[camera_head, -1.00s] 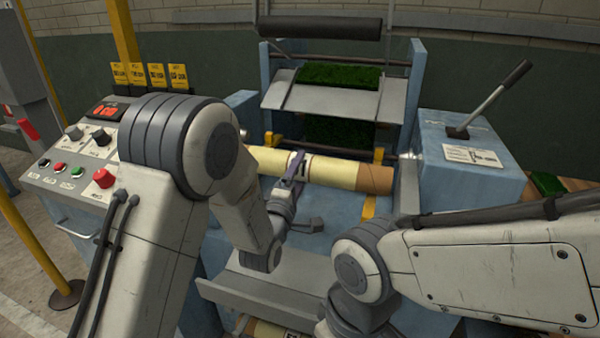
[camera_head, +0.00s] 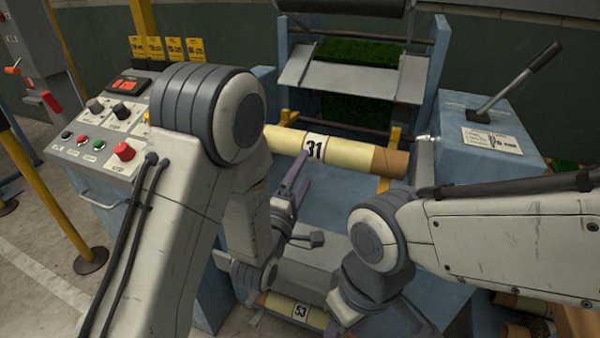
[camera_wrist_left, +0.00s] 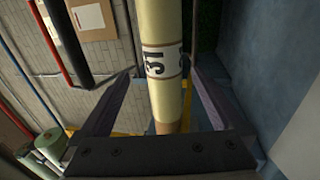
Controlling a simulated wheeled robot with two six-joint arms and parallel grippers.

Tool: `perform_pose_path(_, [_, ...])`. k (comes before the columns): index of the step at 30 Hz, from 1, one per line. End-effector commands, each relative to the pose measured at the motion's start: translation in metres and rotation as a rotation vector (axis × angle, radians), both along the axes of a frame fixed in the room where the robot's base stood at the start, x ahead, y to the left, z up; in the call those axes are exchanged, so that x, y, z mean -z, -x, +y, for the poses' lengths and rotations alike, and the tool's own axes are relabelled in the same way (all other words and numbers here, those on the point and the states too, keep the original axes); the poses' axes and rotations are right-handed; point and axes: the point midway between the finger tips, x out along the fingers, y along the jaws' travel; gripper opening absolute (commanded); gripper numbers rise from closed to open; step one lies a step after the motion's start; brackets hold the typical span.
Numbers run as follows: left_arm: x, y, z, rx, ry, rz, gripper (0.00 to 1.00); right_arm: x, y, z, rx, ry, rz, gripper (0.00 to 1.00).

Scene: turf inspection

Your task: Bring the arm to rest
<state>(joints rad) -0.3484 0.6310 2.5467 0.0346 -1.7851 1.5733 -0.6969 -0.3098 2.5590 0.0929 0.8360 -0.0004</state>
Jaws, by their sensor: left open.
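My left arm comes in from the left, and its left gripper (camera_head: 304,174) is open and empty. It is just in front of and below the cream roll (camera_head: 350,155) labelled 31, which lies across the blue machine (camera_head: 340,205). In the left wrist view the roll (camera_wrist_left: 163,100) shows between the two spread fingers (camera_wrist_left: 161,72), with its label facing the camera. The roll appears beyond the fingertips; I cannot tell the exact gap. My right arm (camera_head: 500,240) reaches in from the right; its gripper is not visible.
A control panel (camera_head: 95,130) with knobs and buttons stands at the left, beside a yellow post (camera_head: 40,185). A lever (camera_head: 515,80) rises from the blue box at the right. Another roll (camera_head: 296,309) labelled 53 lies low in front. Green turf (camera_head: 350,105) hangs behind.

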Motion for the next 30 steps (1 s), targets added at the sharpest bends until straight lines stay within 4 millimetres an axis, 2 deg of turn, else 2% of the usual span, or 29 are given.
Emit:
perform_pose_path(1, [-0.006,0.003,0.001,0.000,-0.002,0.008,1.00,-0.018,0.000,0.000,0.000,0.000,0.000,0.50])
perform_pose_path(6, [-0.003,0.011,0.004,0.000,-0.002,0.006,1.00,-0.038,0.000,0.000,0.000,0.001,0.001,0.50])
perform_pose_path(12, [0.000,0.017,0.006,0.000,-0.002,0.003,1.00,-0.048,0.000,0.000,0.000,0.001,0.001,0.50])
perform_pose_path(20, [-0.001,0.016,0.002,0.001,-0.037,0.017,1.00,-0.051,0.000,0.000,0.000,0.001,0.001,0.50])
perform_pose_path(26, [-0.004,0.010,-0.021,0.028,-0.288,0.148,1.00,-0.064,0.000,0.000,0.000,0.001,0.001,0.50])
perform_pose_path(30, [-0.004,0.020,-0.038,0.097,-0.543,0.267,1.00,-0.074,0.000,0.000,0.000,0.001,0.001,0.50])
